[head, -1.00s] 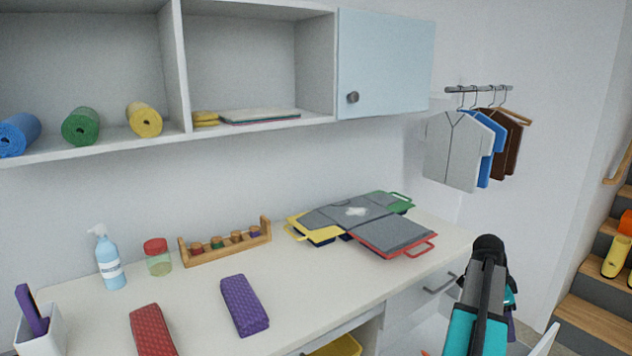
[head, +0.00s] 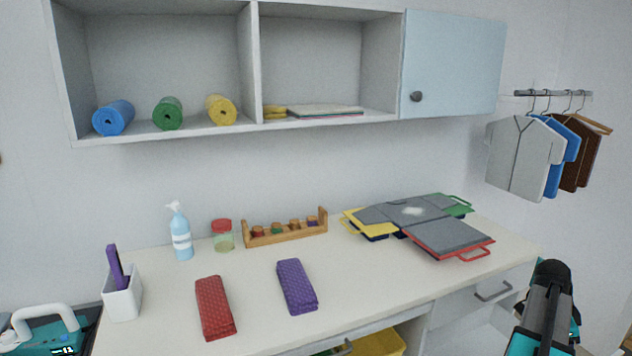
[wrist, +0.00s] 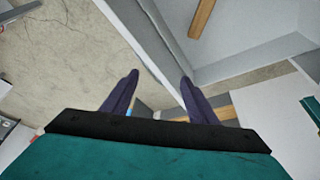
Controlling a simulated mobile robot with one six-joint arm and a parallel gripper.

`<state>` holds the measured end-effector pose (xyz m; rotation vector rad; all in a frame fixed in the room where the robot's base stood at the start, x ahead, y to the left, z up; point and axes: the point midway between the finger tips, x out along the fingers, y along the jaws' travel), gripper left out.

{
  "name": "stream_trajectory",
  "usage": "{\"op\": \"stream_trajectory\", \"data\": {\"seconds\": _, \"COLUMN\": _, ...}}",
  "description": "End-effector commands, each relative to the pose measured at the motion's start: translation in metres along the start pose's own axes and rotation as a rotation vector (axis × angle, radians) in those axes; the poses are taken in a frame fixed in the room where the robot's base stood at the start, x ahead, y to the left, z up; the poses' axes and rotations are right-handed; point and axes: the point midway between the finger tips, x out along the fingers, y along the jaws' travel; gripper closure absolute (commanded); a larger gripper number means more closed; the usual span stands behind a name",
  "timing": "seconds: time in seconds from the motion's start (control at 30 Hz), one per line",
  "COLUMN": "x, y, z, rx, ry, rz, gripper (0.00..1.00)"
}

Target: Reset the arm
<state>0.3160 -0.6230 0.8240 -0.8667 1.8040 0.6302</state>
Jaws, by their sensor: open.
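My arm (head: 545,310) shows at the lower right of the head view, a dark and teal link beside the right end of the counter. My gripper (wrist: 158,82) shows in the wrist view with its two dark fingers spread apart and nothing between them. It is open. The fingers are over a pale floor and a grey-white panel edge. The gripper's fingers cannot be made out in the head view.
The counter (head: 370,292) holds a red case (head: 214,307), a purple case (head: 297,286), a bottle (head: 181,235) and stacked folders (head: 447,237). A wall shelf (head: 190,130) hangs above. Shirts (head: 520,158) hang at the right. A drawer handle (head: 492,292) faces my arm.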

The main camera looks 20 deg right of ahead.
Motion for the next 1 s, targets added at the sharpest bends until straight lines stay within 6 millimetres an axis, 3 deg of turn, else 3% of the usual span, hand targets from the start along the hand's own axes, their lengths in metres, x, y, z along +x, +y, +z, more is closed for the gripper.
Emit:
{"op": "stream_trajectory", "data": {"seconds": 0.37, "x": 0.026, "y": -0.012, "z": 0.082, "rx": -0.204, "ry": -0.042, "rz": -0.002, "gripper": 0.46}}
{"op": "stream_trajectory", "data": {"seconds": 0.47, "x": 0.036, "y": -0.014, "z": 0.117, "rx": -0.293, "ry": -0.059, "rz": -0.002, "gripper": 0.46}}
{"op": "stream_trajectory", "data": {"seconds": 0.67, "x": 0.062, "y": -0.009, "z": 0.206, "rx": -0.522, "ry": -0.103, "rz": -0.003, "gripper": 0.46}}
{"op": "stream_trajectory", "data": {"seconds": 1.0, "x": 0.102, "y": 0.026, "z": 0.345, "rx": -0.899, "ry": -0.173, "rz": -0.003, "gripper": 0.46}}
